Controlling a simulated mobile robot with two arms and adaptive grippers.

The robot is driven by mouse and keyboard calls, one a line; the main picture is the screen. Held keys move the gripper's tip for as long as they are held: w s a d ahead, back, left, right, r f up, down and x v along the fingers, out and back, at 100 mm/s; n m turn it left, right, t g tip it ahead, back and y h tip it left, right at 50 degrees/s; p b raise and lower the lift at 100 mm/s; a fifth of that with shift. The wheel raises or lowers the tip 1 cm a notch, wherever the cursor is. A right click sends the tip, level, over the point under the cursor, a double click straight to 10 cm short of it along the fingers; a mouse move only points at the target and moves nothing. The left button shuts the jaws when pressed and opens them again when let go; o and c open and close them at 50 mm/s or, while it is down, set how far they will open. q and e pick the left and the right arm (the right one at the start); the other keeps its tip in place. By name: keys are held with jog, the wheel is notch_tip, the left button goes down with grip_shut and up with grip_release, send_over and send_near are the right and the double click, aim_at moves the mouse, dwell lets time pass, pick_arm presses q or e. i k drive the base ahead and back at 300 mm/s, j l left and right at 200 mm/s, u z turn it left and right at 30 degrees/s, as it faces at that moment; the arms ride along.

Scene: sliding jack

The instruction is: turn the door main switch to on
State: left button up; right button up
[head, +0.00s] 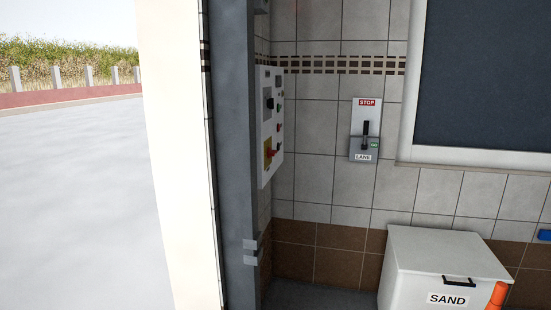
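A pale control panel (269,127) is mounted on the wall just right of the grey door post, seen at a steep angle. Low on it is a red rotary switch (271,152) on a yellow plate (267,154). I cannot tell which position the switch is in. Above it sit a dark square control (268,104) and a column of small buttons, some red and green. Neither of my grippers shows in the head view.
A grey post (237,150) stands left of the panel and an open paved area (70,190) lies beyond it. A STOP/LANE lever box (364,130) is on the tiled wall. A white SAND bin (440,265) stands at the lower right, with an orange object (496,297) beside it.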

aim_at(270, 153)
jog(key=i+l, duration=0.15)
jog(key=i, duration=0.7)
jog(key=j+u, duration=0.05)
